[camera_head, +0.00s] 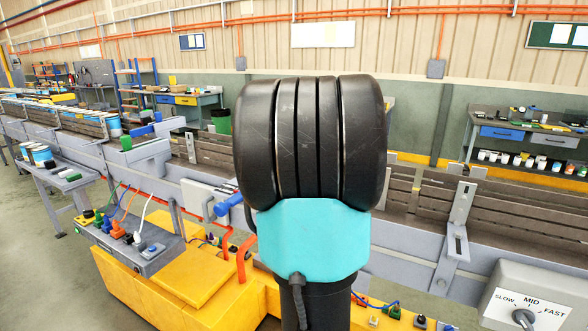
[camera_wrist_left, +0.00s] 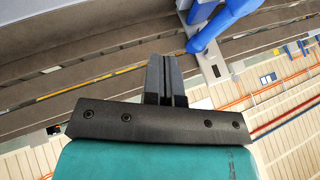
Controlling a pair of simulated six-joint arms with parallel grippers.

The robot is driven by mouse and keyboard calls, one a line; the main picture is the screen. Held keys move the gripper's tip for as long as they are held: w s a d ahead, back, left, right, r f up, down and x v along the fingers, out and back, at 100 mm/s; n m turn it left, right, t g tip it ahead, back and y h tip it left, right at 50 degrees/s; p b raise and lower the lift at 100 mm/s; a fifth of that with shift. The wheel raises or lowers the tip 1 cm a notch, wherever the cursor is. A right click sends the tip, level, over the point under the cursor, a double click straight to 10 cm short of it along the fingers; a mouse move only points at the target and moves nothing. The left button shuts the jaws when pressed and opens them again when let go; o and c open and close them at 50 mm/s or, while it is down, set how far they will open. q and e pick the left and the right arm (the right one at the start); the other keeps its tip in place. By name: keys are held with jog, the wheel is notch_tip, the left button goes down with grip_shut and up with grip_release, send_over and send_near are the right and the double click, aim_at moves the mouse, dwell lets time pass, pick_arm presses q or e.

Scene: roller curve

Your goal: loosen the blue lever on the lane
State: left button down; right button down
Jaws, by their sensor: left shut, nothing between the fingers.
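In the left wrist view my left gripper (camera_wrist_left: 166,80) is shut and empty, its two dark fingers together. A blue lever (camera_wrist_left: 212,28) shows at the top right of that view, on a grey slotted bracket (camera_wrist_left: 214,70) at the lane. The fingertips are to the left of and below the lever in the picture, with a visible gap. In the head view a blue handle (camera_head: 229,204) shows just left of my large black and turquoise arm part, and another blue piece (camera_head: 145,130) is farther left on the lane. I cannot tell which matches the wrist view. My right gripper is not in view.
The roller lane (camera_head: 425,195) runs across behind my arm, which hides its middle. A grey control box (camera_head: 150,252) with coloured plugs stands on the yellow base (camera_head: 170,300). A speed dial box (camera_head: 530,300) is at lower right. Workbenches stand along the wall.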

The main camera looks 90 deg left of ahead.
pick_arm(q)
jog(key=v, duration=0.7)
jog(key=shift+w, duration=0.2)
